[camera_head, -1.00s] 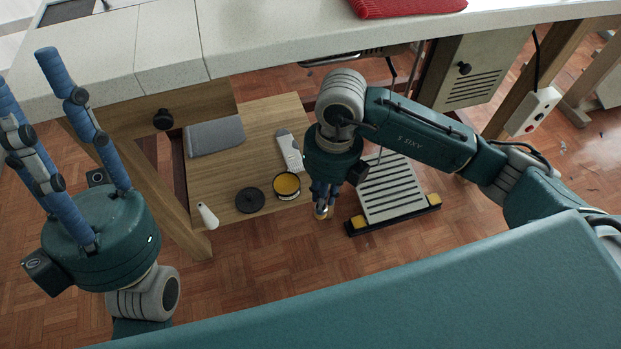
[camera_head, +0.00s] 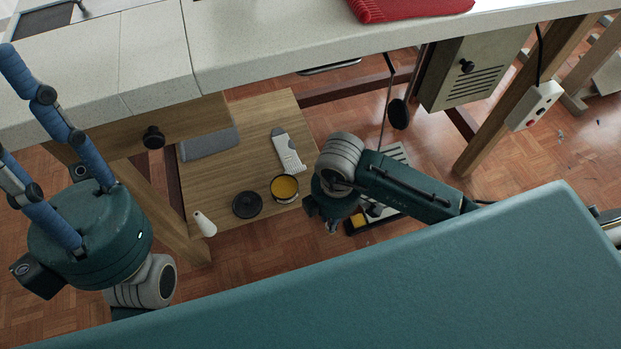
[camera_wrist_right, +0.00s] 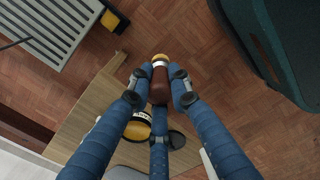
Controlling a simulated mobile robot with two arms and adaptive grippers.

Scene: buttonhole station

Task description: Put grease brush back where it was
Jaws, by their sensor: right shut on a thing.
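The grease brush (camera_wrist_right: 160,84), with a brown handle and a yellowish end, is held between the blue fingers of my right gripper (camera_wrist_right: 158,76) in the right wrist view. In the head view that gripper (camera_head: 330,218) is low, just right of the wooden shelf, and its fingers and the brush are mostly hidden by my wrist. An open tin of yellow grease (camera_head: 284,187) stands on the shelf (camera_head: 244,165); it also shows in the right wrist view (camera_wrist_right: 138,128). Its black lid (camera_head: 247,204) lies beside it. My left gripper (camera_head: 20,125) is open and empty at the far left.
A white tube (camera_head: 287,152), a grey cloth (camera_head: 208,144) and a white cone (camera_head: 204,224) are on the shelf. A slatted pedal (camera_wrist_right: 50,32) is on the floor nearby. The white worktop (camera_head: 290,40) overhangs, with a red cloth (camera_head: 410,8) on it.

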